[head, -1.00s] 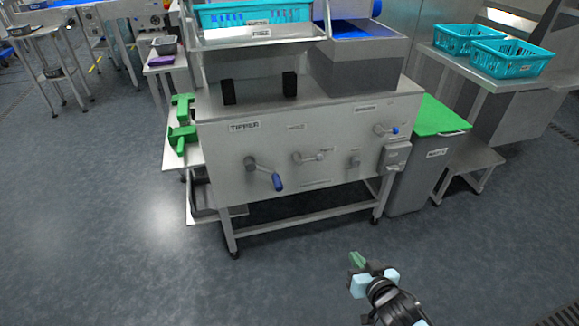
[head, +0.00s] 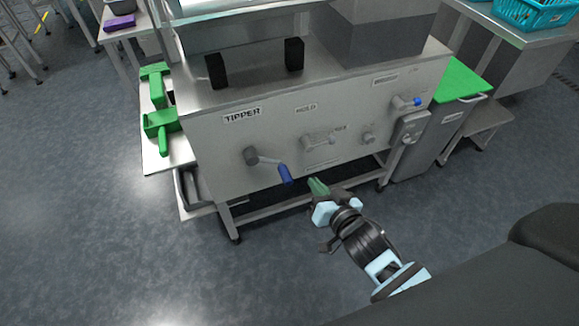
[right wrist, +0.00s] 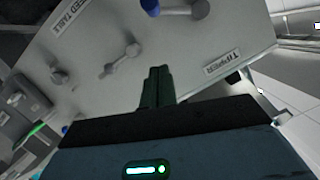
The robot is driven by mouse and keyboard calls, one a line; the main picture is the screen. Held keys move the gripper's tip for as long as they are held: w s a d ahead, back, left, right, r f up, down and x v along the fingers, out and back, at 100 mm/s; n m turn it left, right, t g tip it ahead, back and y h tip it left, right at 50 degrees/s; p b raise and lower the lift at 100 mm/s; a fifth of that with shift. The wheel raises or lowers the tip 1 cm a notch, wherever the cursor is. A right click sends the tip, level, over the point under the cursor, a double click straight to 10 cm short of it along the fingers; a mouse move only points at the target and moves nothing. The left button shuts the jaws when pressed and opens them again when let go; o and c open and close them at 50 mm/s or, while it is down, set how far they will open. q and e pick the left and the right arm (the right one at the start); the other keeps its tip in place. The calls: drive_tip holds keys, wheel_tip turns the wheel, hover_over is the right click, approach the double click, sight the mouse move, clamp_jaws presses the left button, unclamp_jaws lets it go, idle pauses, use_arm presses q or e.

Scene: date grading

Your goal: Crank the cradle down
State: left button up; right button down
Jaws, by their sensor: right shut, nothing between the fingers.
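The tipper machine (head: 215,150) stands ahead with its front panel facing me. A crank with a blue handle (head: 285,175) sticks out of the panel below the TIPPER label (head: 241,115). Its arm slopes down to the right. The blue handle also shows at the top edge of the right wrist view (right wrist: 149,6). My right gripper (head: 316,185) has green fingers that are shut and empty. It is to the right of the blue handle and a little lower in the picture, apart from it. The fingers (right wrist: 158,84) point toward the panel. My left gripper is out of view. The cradle cannot be made out.
A grey lever (head: 320,141) and a smaller blue-tipped lever (head: 415,102) sit further right on the panel. Green scoops (head: 160,122) lie on a side shelf at the left. A green-lidded bin (head: 460,82) stands at the right. The floor in front is clear.

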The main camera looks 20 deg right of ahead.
drive_tip(key=b, duration=0.2)
hover_over(285, 167)
drive_tip(key=s+d, duration=0.2)
drive_tip(key=s, duration=0.2)
wheel_tip(285, 167, down, 2)
drive_tip(key=f, duration=0.2)
drive_tip(key=a+f+b, duration=0.1)
drive_tip(key=f, duration=0.1)
drive_tip(key=shift+s, duration=0.15)
drive_tip(key=shift+f, duration=0.1)
drive_tip(key=shift+f+m, duration=0.2)
drive_tip(key=shift+m, duration=0.1)
drive_tip(key=shift+a+f, duration=0.1)
drive_tip(key=shift+f, duration=0.05)
